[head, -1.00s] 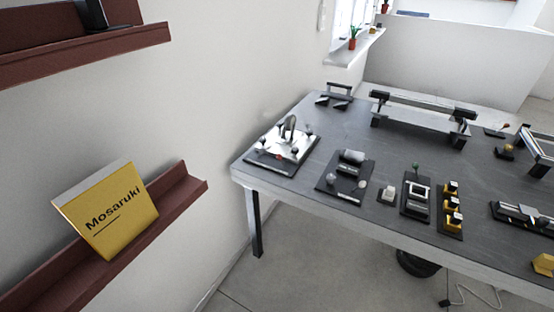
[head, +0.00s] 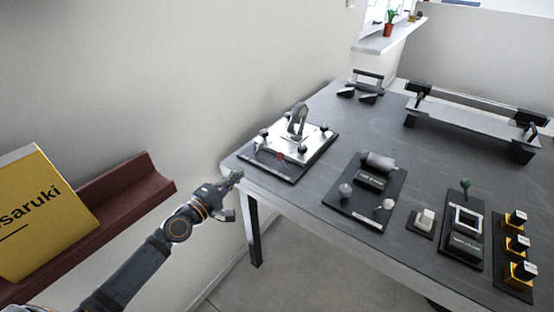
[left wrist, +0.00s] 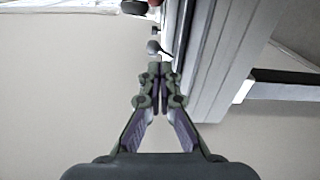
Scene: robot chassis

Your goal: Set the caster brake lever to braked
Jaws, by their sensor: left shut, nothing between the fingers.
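A dark board (head: 262,168) with a bright metal plate (head: 314,139) lies at the table's near left corner. A grey upright caster-like part (head: 298,120) stands on the plate, with several dark knobs around it. A small red tip (head: 280,156) shows at the plate's front edge; I cannot make out the lever's setting. My left gripper (head: 236,176) is shut and empty, just left of the table corner and apart from the board. In the left wrist view its closed fingers (left wrist: 160,70) point toward the table edge, with a knob (left wrist: 153,47) beyond them. My right gripper is out of view.
The grey table (head: 330,235) carries a roller board (head: 345,205), a small switch (head: 424,218), a framed panel (head: 467,220) and yellow-black blocks (head: 515,242). A dark red wall shelf (head: 140,185) with a yellow book (head: 40,210) is close to my left arm.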

